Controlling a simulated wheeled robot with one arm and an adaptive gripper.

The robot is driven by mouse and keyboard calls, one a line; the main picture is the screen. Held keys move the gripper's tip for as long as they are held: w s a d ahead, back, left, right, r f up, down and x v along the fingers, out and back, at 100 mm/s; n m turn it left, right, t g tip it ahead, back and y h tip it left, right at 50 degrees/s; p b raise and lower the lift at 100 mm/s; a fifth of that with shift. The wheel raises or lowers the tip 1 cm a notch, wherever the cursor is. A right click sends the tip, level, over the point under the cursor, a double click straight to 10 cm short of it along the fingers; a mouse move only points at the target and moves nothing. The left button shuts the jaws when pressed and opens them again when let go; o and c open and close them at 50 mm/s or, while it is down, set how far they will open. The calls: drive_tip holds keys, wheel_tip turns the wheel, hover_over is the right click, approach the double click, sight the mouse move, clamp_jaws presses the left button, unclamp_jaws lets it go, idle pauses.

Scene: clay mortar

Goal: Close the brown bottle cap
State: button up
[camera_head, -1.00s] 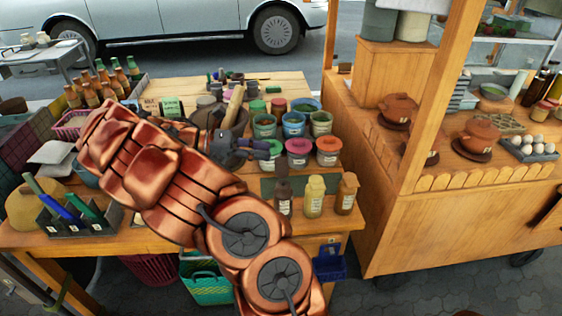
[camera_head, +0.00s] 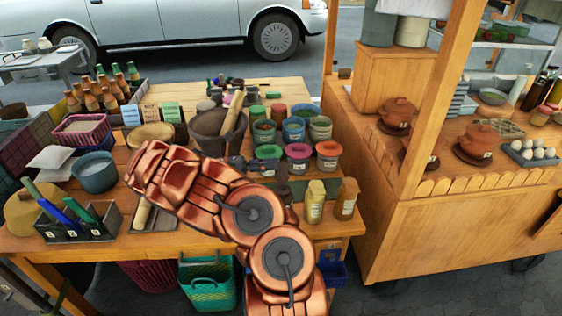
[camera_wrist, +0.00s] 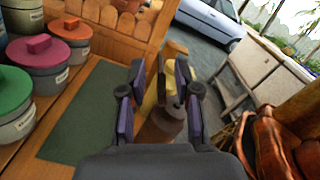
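A dark brown bottle (camera_wrist: 160,126) stands beyond my gripper in the wrist view, its narrow dark top between the fingers. In the head view only its upper part (camera_head: 282,174) shows; my arm hides the rest. Behind it stand a yellow bottle (camera_head: 315,202) and an amber-brown bottle (camera_head: 347,199) with a light brown top. My gripper (camera_wrist: 160,74) is open, with fingers on both sides of the dark bottle's top in the picture; contact cannot be told. In the head view my gripper (camera_head: 254,164) is left of the bottle. Whether its cap is closed is unclear.
Lidded jars (camera_head: 298,157) stand behind the bottles. A mortar (camera_head: 216,130) with a pestle stands farther back left. A dark green mat (camera_wrist: 85,108) lies beside the bottles. The wooden cart (camera_head: 470,220) is on the right.

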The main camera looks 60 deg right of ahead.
sight(281, 163)
drive_tip(key=shift+p+x, duration=0.3)
drive_tip(key=shift+x, duration=1.4)
drive_tip(key=shift+c, duration=0.4)
clamp_jaws()
